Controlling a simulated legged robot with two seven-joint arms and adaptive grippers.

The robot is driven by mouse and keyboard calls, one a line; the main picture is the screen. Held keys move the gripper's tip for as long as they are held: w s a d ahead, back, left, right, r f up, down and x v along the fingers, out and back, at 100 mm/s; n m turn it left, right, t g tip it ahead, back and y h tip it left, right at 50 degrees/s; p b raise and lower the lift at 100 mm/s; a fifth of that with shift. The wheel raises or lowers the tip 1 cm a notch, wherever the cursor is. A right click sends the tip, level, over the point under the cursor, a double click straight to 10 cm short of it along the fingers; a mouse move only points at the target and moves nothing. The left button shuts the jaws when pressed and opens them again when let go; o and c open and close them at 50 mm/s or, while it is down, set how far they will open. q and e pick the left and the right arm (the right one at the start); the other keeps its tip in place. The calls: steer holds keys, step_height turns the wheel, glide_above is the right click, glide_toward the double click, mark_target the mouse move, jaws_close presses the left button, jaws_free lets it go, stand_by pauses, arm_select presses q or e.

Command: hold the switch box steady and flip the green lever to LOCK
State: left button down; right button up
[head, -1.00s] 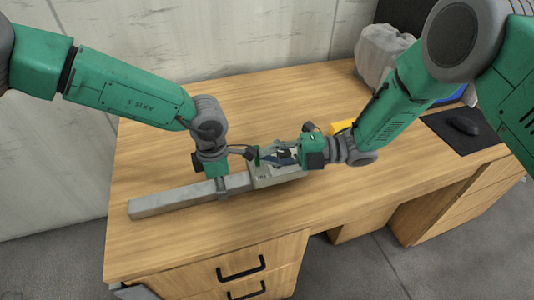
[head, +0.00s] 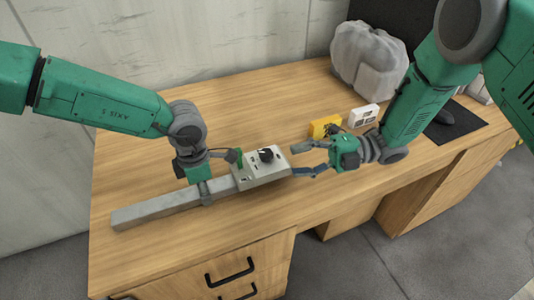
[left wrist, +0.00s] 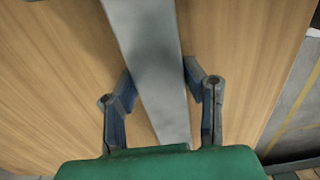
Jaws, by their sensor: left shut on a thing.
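The switch box (head: 245,179) is a pale grey box with a black knob (head: 265,155) on its top, near the middle of the desk. The green lever (head: 239,157) stands up at the box's left back side; its labels are too small to read. A long grey bar (head: 150,210) runs left from the box. My left gripper (head: 204,192) is shut on this bar, just left of the box. The left wrist view shows its fingers on both sides of the bar (left wrist: 152,65). My right gripper (head: 303,160) is open and empty, just right of the box.
The wooden desk (head: 150,265) is clear at the front and back left. A yellow item (head: 325,126) and a white box (head: 363,116) lie behind my right gripper. A grey bag-like object (head: 368,60) and a black mat (head: 450,130) are farther right.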

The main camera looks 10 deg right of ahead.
steer(key=m+g+h, duration=0.3)
steer(key=m+h, duration=0.2)
steer(key=m, duration=0.8)
glide_toward(241, 150)
steer(key=shift+y, duration=0.3)
steer(key=x, duration=0.6)
steer(key=f+x, duration=0.1)
steer(key=x, duration=0.2)
steer(key=shift+w+d, duration=0.15)
steer(key=shift+w, duration=0.15)
jaws_close()
